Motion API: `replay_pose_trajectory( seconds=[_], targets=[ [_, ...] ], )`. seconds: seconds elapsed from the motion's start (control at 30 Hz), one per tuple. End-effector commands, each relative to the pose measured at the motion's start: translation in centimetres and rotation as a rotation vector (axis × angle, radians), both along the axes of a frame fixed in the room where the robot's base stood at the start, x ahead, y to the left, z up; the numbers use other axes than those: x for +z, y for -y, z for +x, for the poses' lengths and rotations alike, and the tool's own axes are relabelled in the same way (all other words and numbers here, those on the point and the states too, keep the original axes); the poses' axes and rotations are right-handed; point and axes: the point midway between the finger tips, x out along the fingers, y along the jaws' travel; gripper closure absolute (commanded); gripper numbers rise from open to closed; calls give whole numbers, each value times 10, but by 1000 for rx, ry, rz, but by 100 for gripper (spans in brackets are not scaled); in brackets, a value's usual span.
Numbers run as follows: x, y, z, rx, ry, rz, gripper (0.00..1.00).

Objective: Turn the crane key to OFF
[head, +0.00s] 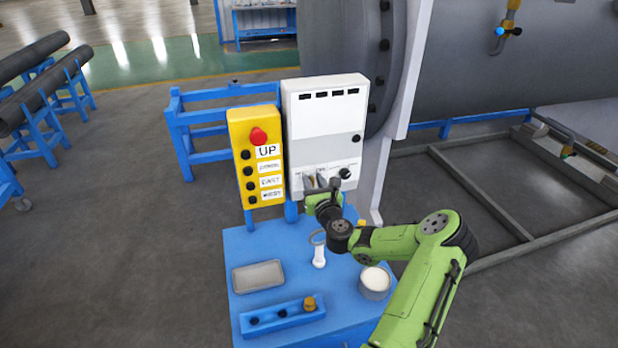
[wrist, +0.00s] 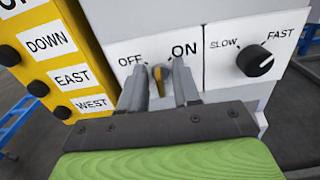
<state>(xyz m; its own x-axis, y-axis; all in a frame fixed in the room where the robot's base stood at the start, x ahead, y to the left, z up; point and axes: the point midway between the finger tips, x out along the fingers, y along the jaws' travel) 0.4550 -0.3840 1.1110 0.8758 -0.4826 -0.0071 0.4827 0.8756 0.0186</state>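The crane key (wrist: 160,76) is a small yellow-brown piece on a white panel, between the printed words OFF on the left and ON on the right. It looks roughly upright in the wrist view, but its exact angle is hard to tell. My gripper (wrist: 160,80) is at the panel with one grey finger on each side of the key. A narrow gap seems to show between the fingers and the key, so the gripper looks open around it. In the head view my gripper (head: 318,184) is at the lower front of the white control box (head: 325,110) and hides the key.
A speed knob (wrist: 254,61) marked SLOW and FAST is right of the key. A yellow button box (head: 256,155) with a red button (head: 258,136) stands close on the left. Below, a blue table (head: 235,245) carries a grey tray (head: 258,276) and a round container (head: 375,281).

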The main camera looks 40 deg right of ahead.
Motion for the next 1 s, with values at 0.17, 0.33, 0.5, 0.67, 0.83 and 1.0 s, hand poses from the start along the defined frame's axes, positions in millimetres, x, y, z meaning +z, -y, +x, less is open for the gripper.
replay_pose_trajectory(
  seconds=[0.17, 0.33, 0.5, 0.67, 0.83, 1.0],
  targets=[
    [1, 0, 0, 0, 0, 0, 74],
    [1, 0, 0, 0, 0, -1, 100],
    [1, 0, 0, 0, 0, -1, 100],
    [1, 0, 0, 0, -5, -9, 100],
    [1, 0, 0, 0, -29, -53, 100],
    [0, -2, 1, 1, -81, -145, 100]
  ],
)
